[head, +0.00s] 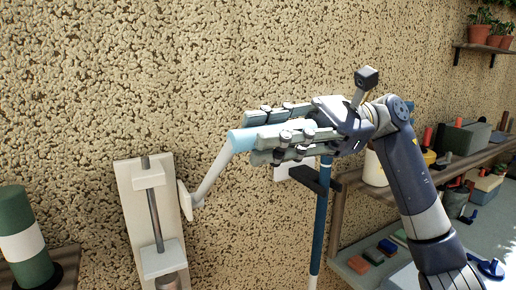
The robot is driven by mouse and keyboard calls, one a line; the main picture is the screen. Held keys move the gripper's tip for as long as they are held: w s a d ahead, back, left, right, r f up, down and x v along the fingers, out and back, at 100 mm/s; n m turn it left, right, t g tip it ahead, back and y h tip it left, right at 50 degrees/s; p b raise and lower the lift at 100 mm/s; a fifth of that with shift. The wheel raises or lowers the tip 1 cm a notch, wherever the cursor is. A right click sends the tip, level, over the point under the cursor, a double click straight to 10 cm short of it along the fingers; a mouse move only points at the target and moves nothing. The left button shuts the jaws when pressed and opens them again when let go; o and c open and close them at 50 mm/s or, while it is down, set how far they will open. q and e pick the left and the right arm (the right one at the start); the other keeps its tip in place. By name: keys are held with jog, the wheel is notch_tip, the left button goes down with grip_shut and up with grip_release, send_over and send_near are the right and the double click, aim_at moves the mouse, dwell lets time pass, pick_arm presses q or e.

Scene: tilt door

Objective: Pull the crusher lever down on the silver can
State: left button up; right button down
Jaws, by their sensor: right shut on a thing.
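A cream can crusher (128,200) is mounted upright on the wall at the lower left. Its white lever arm (212,174) slants up and to the right, ending in a light blue handle (240,140). My right gripper (266,135) is shut around this handle, with the handle's left end sticking out past the fingertips. A metal rod (154,205) runs down the crusher to a cream press block (161,258). Under the block, the top of the silver can (168,281) shows at the bottom edge; the rest is cut off. My left gripper is not in view.
A green and white cylinder (24,240) stands at the left edge. A blue pole (320,220) stands upright below my right gripper. Wooden shelves (350,182) with containers and tools are at the right. Bare wall surrounds the lever.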

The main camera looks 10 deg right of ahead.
jog(key=s+d+f+b, duration=0.1)
jog(key=s+f+b, duration=0.4)
jog(key=f+b, duration=0.4)
jog(key=shift+d+n+b, duration=0.25)
jog(key=shift+n+b, duration=0.15)
